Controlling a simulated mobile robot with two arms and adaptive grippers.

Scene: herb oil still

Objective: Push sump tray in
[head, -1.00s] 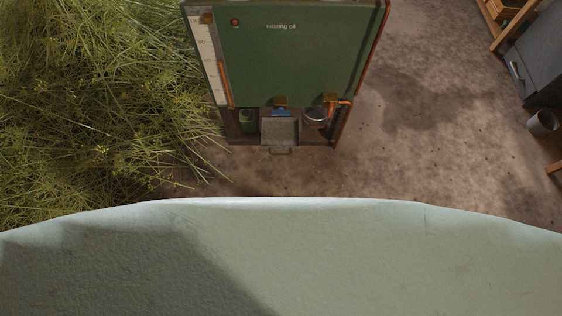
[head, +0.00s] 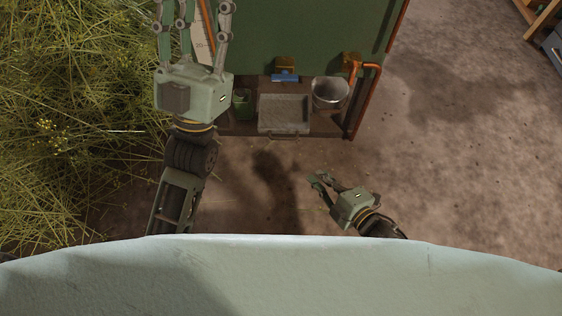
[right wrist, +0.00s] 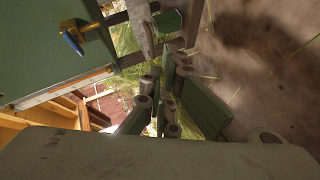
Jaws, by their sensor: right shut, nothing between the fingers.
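The sump tray (head: 284,130) is a shallow grey metal tray with a small handle at its front. In the head view it sits in the low bay of the green still cabinet (head: 300,40), its front close to the bay's front edge. My right gripper (head: 317,181) is shut and empty, in front of and slightly right of the tray, apart from it. Its closed fingers also show in the right wrist view (right wrist: 172,70). My left gripper (head: 192,12) reaches up past the tray's left, over the cabinet's left side; its fingertips are cut off by the top edge.
A green container (head: 242,103) stands left of the tray, and a metal pot (head: 329,93) stands right of it. A blue-handled tap (head: 285,77) is above the tray. An orange pipe (head: 366,100) runs down at right.

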